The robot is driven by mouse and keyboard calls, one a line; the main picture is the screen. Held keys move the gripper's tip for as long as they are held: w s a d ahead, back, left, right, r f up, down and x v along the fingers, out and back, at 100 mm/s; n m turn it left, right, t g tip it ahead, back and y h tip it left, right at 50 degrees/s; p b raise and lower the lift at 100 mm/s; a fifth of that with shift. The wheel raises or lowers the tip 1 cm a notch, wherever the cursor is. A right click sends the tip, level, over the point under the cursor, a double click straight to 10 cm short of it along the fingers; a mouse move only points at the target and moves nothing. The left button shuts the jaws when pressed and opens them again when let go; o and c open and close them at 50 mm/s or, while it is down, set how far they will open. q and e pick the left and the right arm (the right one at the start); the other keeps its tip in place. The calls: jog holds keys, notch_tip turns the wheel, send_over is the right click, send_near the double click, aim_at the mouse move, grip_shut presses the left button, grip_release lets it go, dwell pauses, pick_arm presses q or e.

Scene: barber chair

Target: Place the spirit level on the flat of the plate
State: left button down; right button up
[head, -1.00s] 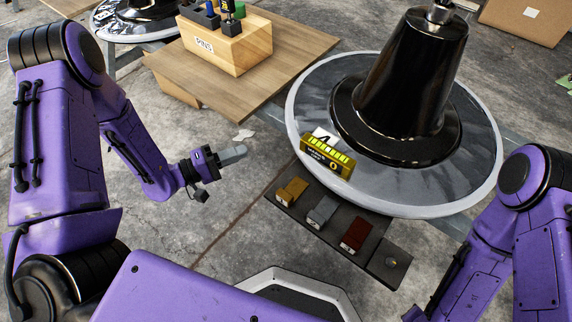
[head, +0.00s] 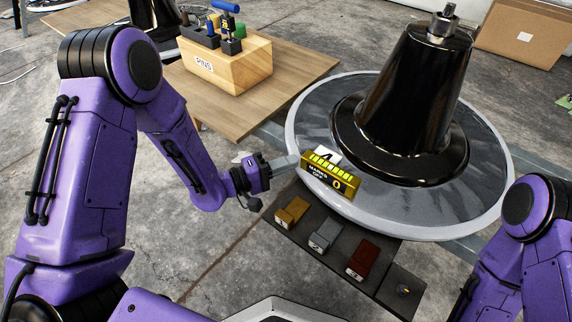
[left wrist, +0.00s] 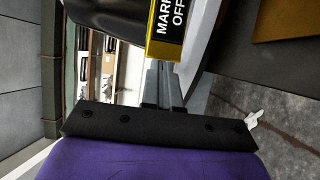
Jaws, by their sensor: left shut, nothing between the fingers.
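The plate (head: 440,207) is a large round grey disc with a pale rim, bearing a black cone. I cannot tell whether any object in view is the spirit level. My left gripper (head: 290,162) is shut and empty, its tips close to the box's left end. In the left wrist view the fingers (left wrist: 168,88) point at the box (left wrist: 168,35); contact cannot be told. My right gripper is out of view; its arm shows at lower right.
A dark tray (head: 322,262) below the plate holds a yellow block (head: 291,213), a grey block (head: 325,235) and a red block (head: 362,258). A wooden PINS box (head: 230,72) with tools stands on a wooden table (head: 305,66). Concrete floor is clear left of the tray.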

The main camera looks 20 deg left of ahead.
aim_at(317, 172)
pick_arm(q)
jog(key=d+p, duration=0.2)
jog(key=d, duration=0.5)
jog(key=shift+s, duration=0.1)
jog(key=shift+d, duration=0.4)
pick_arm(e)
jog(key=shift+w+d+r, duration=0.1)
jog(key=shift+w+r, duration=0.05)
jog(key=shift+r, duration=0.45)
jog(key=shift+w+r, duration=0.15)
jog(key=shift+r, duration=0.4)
